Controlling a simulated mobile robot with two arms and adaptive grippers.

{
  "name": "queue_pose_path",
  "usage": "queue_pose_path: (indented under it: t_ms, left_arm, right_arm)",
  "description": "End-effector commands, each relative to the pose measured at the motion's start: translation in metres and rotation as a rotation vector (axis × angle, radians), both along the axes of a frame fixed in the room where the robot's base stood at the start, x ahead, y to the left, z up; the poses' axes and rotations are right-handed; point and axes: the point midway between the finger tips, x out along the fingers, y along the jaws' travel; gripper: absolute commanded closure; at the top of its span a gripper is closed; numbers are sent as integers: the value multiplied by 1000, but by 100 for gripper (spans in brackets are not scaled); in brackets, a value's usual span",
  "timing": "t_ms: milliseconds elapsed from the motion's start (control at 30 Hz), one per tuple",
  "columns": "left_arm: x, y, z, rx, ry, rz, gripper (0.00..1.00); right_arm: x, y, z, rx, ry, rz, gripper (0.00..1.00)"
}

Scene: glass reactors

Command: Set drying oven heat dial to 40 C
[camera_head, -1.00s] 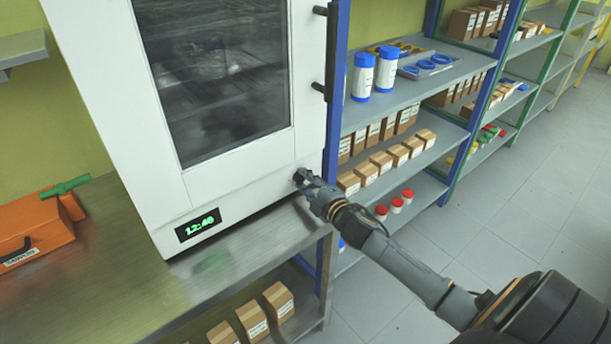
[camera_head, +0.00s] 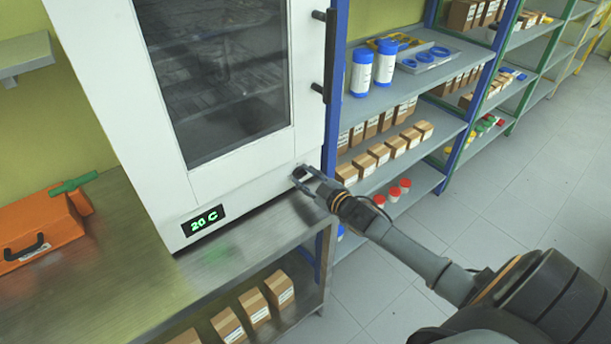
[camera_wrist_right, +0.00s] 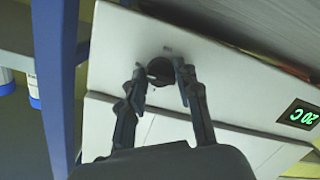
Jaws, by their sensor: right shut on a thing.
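The white drying oven (camera_head: 250,178) stands on a metal bench, its glass door (camera_head: 215,85) closed. Its display (camera_head: 204,220) reads 20 C in green; it also shows in the right wrist view (camera_wrist_right: 301,115). The dark round heat dial (camera_wrist_right: 160,69) sits low on the oven front, at its right corner in the head view. My right gripper (camera_head: 304,177) is at the dial, with one finger on each side of it. In the right wrist view my right gripper (camera_wrist_right: 161,82) is shut on the dial, which the fingers partly flank. My left gripper is not in view.
The metal bench (camera_head: 130,285) extends under and left of the oven, with an orange case (camera_head: 40,232) on it. Blue-framed shelves (camera_head: 425,92) with bottles and boxes stand close at the right. The floor (camera_head: 540,190) beyond is clear.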

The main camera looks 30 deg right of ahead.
Motion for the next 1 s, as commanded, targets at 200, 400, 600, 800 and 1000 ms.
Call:
queue_pose_path:
  t_ms: [200, 400, 600, 800, 1000]
  left_arm:
    - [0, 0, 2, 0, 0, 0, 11]
    - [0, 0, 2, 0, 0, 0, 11]
    - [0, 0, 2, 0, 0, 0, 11]
    - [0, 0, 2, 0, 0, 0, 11]
    - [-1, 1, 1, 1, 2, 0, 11]
  right_arm:
    - [1, -1, 1, 28, 2, -1, 99]
    - [0, -1, 1, 30, 1, -1, 99]
    - [0, -1, 1, 29, 1, -1, 61]
    - [0, -1, 0, 30, 2, 0, 45]
    - [-1, 0, 0, 30, 3, 0, 45]
